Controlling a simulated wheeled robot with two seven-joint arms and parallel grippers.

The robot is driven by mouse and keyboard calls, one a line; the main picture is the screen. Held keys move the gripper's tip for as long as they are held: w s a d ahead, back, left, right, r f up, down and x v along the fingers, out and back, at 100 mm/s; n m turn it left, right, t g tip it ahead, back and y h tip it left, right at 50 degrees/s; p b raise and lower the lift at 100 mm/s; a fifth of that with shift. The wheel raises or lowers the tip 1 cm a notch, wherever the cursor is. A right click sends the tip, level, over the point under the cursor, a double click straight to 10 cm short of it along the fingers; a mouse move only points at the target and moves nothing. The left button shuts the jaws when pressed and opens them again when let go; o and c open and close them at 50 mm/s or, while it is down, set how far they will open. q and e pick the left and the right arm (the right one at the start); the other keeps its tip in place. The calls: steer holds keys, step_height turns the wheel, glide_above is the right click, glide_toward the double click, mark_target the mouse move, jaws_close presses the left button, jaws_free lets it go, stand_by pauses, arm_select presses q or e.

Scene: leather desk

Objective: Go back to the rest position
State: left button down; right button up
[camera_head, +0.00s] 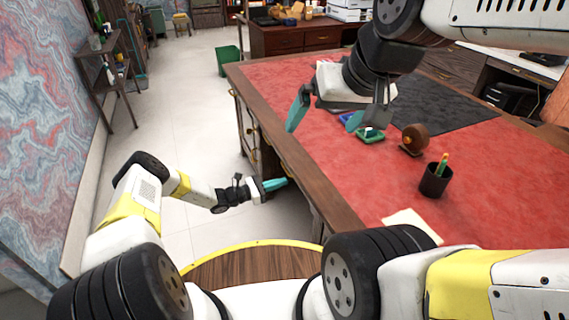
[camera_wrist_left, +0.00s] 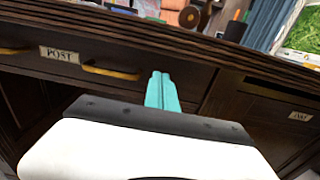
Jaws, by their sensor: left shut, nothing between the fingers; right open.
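My left gripper (camera_head: 275,184) is low in front of the desk's drawer side in the head view, with its teal fingers together and empty. In the left wrist view its shut fingers (camera_wrist_left: 161,92) point at the drawer fronts, below the desk top's edge. My right gripper (camera_head: 323,112) hangs over the red leather desk top (camera_head: 285,85) in the head view. Its teal fingers are spread wide apart, and I see nothing held between them. Part of the right gripper is hidden behind its own wrist.
On the desk are a green tray (camera_head: 371,135), a brown round object (camera_head: 414,138), a black pen cup (camera_head: 436,180), a paper (camera_head: 411,224) and a dark mat (camera_head: 435,106). A drawer with a yellow handle (camera_wrist_left: 110,72) faces my left gripper.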

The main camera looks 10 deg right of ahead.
arm_select(q)
steer(key=v, duration=0.7)
steer(key=s+a+r+m+g+y, duration=0.25)
steer(key=r+m, duration=0.25)
steer(key=r, duration=0.5)
steer(key=s+a+r+m+g+y, duration=0.15)
steer(key=s+r+m+y, duration=0.3)
steer(key=r, duration=0.55)
steer(key=s+a+r+m+g+y, duration=0.15)
steer(key=r+m, duration=0.35)
steer(key=r, duration=0.6)
steer(key=s+a+r+m+t+y, duration=0.2)
steer(key=s+a+r, duration=0.2)
steer(key=s, duration=0.3)
steer(key=s+a+r+m+t+y, duration=0.2)
steer(key=s+a+r, duration=0.2)
steer(key=s+r, duration=0.2)
steer(key=s+a+r+m+t+y, duration=0.2)
steer(key=s+a+r+m+t, duration=0.1)
steer(key=s, duration=0.7)
step_height(320, 180, up, 3)
steer(key=shift+a+f+y, duration=0.1)
steer(key=shift+a+y, duration=0.25)
steer(key=shift+a, duration=0.15)
